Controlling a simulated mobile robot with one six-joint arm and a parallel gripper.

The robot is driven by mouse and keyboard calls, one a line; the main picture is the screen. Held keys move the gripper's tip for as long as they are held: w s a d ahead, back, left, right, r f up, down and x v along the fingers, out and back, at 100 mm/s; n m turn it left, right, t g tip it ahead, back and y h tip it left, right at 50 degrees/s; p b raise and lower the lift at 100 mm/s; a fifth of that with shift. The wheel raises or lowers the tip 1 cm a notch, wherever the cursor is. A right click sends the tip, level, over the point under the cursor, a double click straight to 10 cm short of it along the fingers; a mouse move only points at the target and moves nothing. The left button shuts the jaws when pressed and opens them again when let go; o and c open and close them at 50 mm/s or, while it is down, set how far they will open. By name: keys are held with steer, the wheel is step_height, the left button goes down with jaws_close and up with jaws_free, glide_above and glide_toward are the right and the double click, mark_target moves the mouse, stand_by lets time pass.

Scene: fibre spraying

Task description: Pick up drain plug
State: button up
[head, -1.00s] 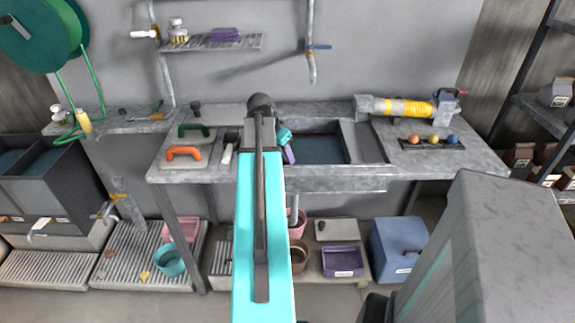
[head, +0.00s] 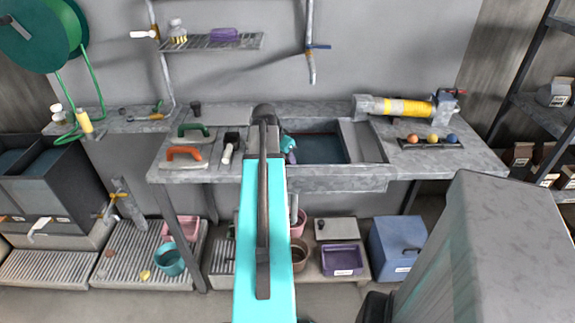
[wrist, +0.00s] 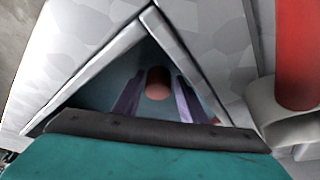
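A reddish-brown round-ended piece, apparently the drain plug (wrist: 158,86), shows in the wrist view inside the dark sink basin (wrist: 92,86). My gripper (wrist: 158,77) has its two purple fingers apart, one on each side of the plug. A gap shows on both sides, and I see no contact. How deep the fingers reach beside the plug is hard to tell. In the head view my gripper (head: 291,157) is at the left end of the sink (head: 320,149), partly behind my turquoise arm. The plug is hidden there.
An orange-handled float (head: 184,153) and a green-handled one (head: 194,131) lie left of the sink. A yellow cylinder tool (head: 405,107) and a rack of coloured balls (head: 430,141) are to the right. A red cylinder (wrist: 298,50) shows close by in the wrist view.

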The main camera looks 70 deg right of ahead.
steer(key=c, duration=0.9)
steer(key=shift+o, duration=0.2)
steer(key=shift+r, duration=0.1)
steer(key=shift+r+b, duration=0.5)
steer(key=shift+r, duration=4.45)
